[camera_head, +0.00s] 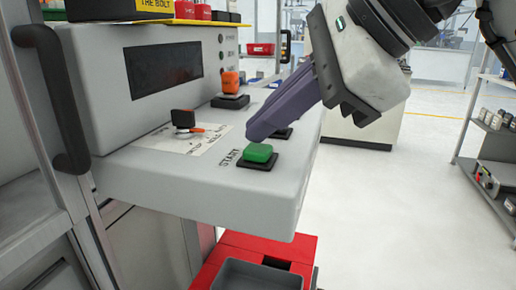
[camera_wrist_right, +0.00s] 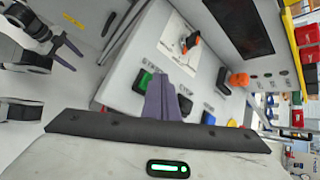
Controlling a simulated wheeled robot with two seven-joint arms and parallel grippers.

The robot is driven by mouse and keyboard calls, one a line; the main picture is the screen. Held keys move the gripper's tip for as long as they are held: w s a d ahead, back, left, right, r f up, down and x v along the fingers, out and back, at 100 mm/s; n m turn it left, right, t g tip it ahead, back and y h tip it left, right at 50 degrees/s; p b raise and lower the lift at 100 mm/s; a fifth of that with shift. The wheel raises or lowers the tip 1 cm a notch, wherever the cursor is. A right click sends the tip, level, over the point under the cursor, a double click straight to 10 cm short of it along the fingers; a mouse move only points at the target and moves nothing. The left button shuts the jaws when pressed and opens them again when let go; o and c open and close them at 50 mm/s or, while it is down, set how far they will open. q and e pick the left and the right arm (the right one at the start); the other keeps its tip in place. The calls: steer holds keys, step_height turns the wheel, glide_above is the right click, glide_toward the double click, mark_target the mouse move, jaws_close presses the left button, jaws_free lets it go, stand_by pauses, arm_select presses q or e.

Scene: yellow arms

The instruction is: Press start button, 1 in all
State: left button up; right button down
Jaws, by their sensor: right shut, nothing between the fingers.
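The green START button (camera_head: 258,153) sits in a black square base on the sloping grey control panel (camera_head: 275,195), with "START" printed beside it. My right gripper (camera_head: 258,132) is shut and empty, with its purple fingers slanting down to just above and behind the button. In the right wrist view the green button (camera_wrist_right: 145,80) lies just left of the shut fingertips (camera_wrist_right: 162,82). I cannot tell whether they touch; a small gap seems to show. My left gripper (camera_wrist_right: 68,50) appears open and empty in the right wrist view, away from the panel; it is outside the head view.
Behind the fingers is another black-based button (camera_head: 283,133), mostly hidden. An orange button (camera_head: 230,83) and a black switch with an orange tag (camera_head: 183,119) are further back and left. A dark display (camera_head: 163,67) is above. A red box (camera_head: 262,246) stands below the panel.

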mark_target(267, 150)
steer(key=shift+f+b, duration=0.35)
steer(key=shift+f, duration=0.1)
stand_by(0.6)
steer(key=shift+r, duration=0.1)
steer(key=shift+r+p, duration=0.75)
steer(key=shift+r, duration=0.05)
step_height(267, 150, up, 5)
steer(key=p, duration=0.4)
stand_by(0.6)
